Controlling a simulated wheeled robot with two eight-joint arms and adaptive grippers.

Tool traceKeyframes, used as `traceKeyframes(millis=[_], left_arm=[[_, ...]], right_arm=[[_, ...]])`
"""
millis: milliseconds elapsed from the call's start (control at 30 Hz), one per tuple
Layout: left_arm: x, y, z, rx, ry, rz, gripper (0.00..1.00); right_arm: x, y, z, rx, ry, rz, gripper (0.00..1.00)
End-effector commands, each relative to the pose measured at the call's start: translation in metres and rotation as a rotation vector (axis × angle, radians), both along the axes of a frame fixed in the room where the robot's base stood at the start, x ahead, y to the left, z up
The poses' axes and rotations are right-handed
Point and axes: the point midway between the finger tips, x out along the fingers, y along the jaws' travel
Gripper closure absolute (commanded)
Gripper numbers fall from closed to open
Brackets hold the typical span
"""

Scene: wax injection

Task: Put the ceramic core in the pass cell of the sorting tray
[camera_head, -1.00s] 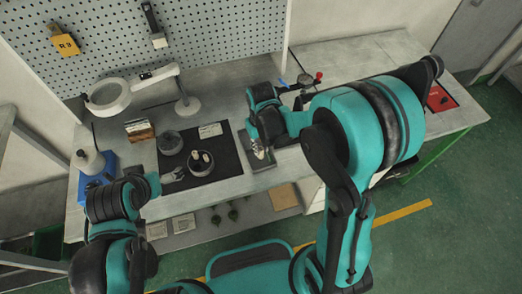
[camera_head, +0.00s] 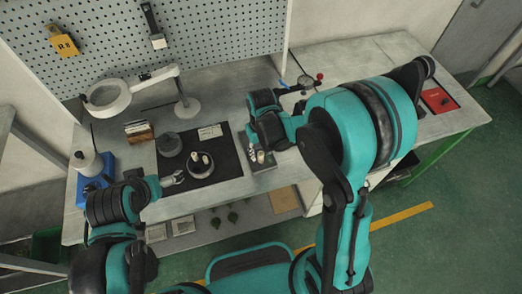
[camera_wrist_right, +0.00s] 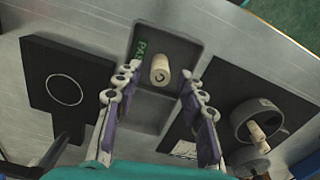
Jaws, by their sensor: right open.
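The pale cylindrical ceramic core (camera_wrist_right: 160,72) is in the cell beside the green PASS lettering on the grey sorting tray (camera_wrist_right: 186,50), in the right wrist view. My right gripper (camera_wrist_right: 154,103) is open, with its two fingers apart and nothing between the tips. It is over the tray, with the core in line with the gap. In the head view my right gripper (camera_head: 262,152) partly hides the tray (camera_head: 264,167). My left gripper (camera_head: 172,180) is low at the left front of the black mat; its jaws are too small to read.
A round grey holder (camera_head: 190,168) with pale pegs stands on the black mat (camera_head: 230,170). A grey round pot (camera_head: 169,145) is behind it. A magnifier lamp (camera_head: 108,98) and blue device (camera_head: 92,190) are at left. A black plate with a ring (camera_wrist_right: 45,70) flanks the tray.

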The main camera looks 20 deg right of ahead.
Motion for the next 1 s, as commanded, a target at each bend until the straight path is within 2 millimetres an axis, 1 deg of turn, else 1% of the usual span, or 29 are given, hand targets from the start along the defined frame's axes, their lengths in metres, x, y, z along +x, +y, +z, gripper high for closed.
traceKeyframes(millis=[33,167,300,400,500,700,767,867,1000], left_arm=[[0.000,0.000,0.005,0.000,0.000,0.000,0.00],[0.000,0.000,0.015,0.000,0.000,0.000,0.00],[0.000,0.000,0.027,0.000,0.000,0.000,0.00],[0.000,0.000,0.033,0.000,0.000,0.000,0.00],[0.000,0.000,0.038,0.000,0.000,0.000,0.00],[0.000,0.000,0.041,0.000,0.000,0.000,0.00],[0.000,0.000,0.041,0.000,0.000,0.000,0.00],[0.000,0.000,0.041,0.000,0.000,0.000,0.00],[0.000,0.000,0.041,0.000,0.000,0.000,0.00]], right_arm=[[0.000,0.000,0.009,0.000,0.000,0.000,0.60],[0.000,0.000,0.036,0.000,0.000,0.000,0.60],[-0.001,0.000,0.069,0.000,0.000,0.000,0.60],[0.000,0.000,0.089,0.000,0.000,0.000,0.60],[0.000,0.000,0.105,0.000,0.000,0.000,0.60],[-0.001,-0.001,0.122,0.001,-0.008,-0.003,0.60],[-0.005,-0.003,0.129,0.002,-0.026,-0.009,0.60],[-0.017,-0.010,0.145,0.008,-0.090,-0.029,0.60],[-0.043,-0.021,0.171,0.021,-0.230,-0.074,0.60]])
